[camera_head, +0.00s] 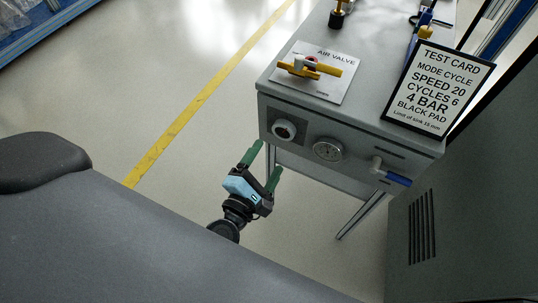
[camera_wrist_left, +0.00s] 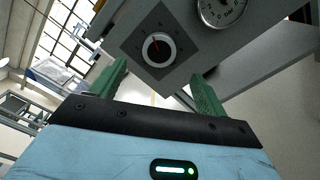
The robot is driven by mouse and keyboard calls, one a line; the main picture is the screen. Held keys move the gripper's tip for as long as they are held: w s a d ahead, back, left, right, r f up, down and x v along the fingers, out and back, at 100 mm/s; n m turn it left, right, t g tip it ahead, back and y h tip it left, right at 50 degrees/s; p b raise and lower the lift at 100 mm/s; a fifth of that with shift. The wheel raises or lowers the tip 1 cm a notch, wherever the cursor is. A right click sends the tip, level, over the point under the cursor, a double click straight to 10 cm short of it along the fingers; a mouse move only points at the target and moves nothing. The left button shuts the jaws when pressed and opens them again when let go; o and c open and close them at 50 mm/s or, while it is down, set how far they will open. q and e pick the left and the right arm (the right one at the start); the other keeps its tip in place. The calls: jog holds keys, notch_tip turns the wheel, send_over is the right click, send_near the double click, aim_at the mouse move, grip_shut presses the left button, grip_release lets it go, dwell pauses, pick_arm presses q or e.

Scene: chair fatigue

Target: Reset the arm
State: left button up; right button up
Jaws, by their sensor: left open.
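My left gripper (camera_head: 264,166) is open and empty, with two green fingers. It is in front of and below the left front of the grey bench (camera_head: 362,85), near the round knob. In the left wrist view the open green fingers (camera_wrist_left: 157,88) point toward the knob (camera_wrist_left: 158,49), which has a red mark on its dark square plate. The knob also shows in the head view (camera_head: 284,130). A clear gap separates the fingers from it. My right gripper is not in view.
A gauge (camera_head: 328,150) and a blue-handled valve (camera_head: 391,177) are on the bench front. A yellow-handled air valve (camera_head: 310,67) and a test card (camera_head: 438,88) are on top. A grey cabinet (camera_head: 465,220) stands at right. A dark grey chair part (camera_head: 130,240) fills the lower left.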

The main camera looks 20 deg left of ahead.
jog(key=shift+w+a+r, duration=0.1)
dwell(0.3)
pick_arm(q)
jog(key=s+a+f+m+g+h, duration=0.1)
jog(key=s+f+m+g, duration=0.3)
jog(key=s+f+m, duration=0.5)
jog(key=s+a+f+m+g, duration=0.15)
jog(key=s+m+g, duration=0.25)
jog(key=s+m, duration=0.65)
jog(key=s+a+f+m+g+h, duration=0.1)
jog(key=s+f+m+g, duration=0.2)
jog(key=s+f+m, duration=0.7)
notch_tip(320, 180, up, 22)
jog(key=w+n+t+p, duration=0.1)
jog(key=w+n+p, duration=0.1)
jog(key=p, duration=1.6)
jog(key=shift+a+n+t+y, duration=0.3)
jog(key=shift+a+n+t, duration=0.1)
jog(key=shift+n, duration=0.15)
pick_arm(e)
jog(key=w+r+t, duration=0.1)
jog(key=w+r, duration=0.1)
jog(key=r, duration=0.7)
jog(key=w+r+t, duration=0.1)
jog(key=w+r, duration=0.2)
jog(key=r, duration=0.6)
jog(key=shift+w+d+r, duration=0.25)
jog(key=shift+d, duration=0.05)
